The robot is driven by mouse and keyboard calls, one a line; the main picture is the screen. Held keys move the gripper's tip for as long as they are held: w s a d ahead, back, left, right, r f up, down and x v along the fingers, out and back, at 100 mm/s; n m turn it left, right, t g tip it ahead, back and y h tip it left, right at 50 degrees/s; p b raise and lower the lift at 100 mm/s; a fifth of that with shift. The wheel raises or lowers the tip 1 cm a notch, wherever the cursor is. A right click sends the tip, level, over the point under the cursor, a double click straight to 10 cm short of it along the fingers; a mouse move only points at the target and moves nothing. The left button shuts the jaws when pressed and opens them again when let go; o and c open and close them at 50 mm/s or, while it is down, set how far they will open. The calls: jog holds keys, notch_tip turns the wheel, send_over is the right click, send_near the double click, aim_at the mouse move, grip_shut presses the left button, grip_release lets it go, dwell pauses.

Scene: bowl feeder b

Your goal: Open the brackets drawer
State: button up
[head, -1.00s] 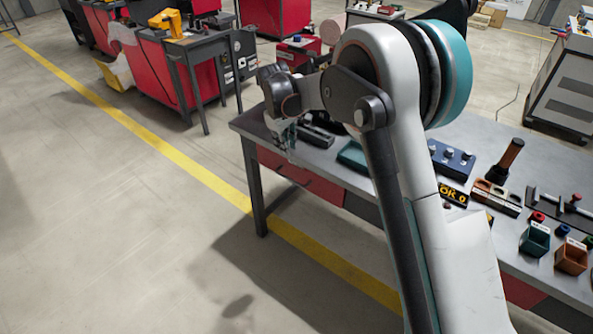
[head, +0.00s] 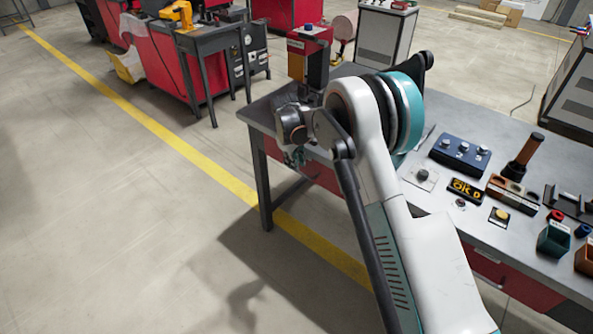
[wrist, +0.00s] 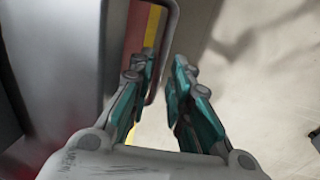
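The workbench (head: 262,112) has a red drawer front (head: 322,177) under its top, partly hidden by my arm in the head view. Any label on it is unreadable. My gripper (head: 293,160) is low at the bench's front edge, beside this red front. In the wrist view my gripper (wrist: 163,78) is open, its teal-padded fingers apart. A dark bar handle (wrist: 172,22) on the red front (wrist: 134,30) runs down towards the gap between the fingers, nearer the left one. I cannot tell if they touch. The drawer looks shut.
On the bench are a blue block with knobs (head: 460,155), a yellow-lettered display (head: 466,189), small bins (head: 553,239) and a red-and-grey machine (head: 308,60) at the back. The floor in front, with a yellow line (head: 150,125), is clear.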

jog(key=shift+w+d+f+b, duration=0.1)
jog(key=shift+f+b, duration=0.1)
jog(key=shift+f, duration=0.5)
jog(key=shift+w+d+f+b, duration=0.1)
jog(key=shift+f+b, duration=0.05)
jog(key=shift+f, duration=0.5)
jog(key=shift+c, duration=0.3)
grip_shut()
jog(key=shift+a, duration=0.1)
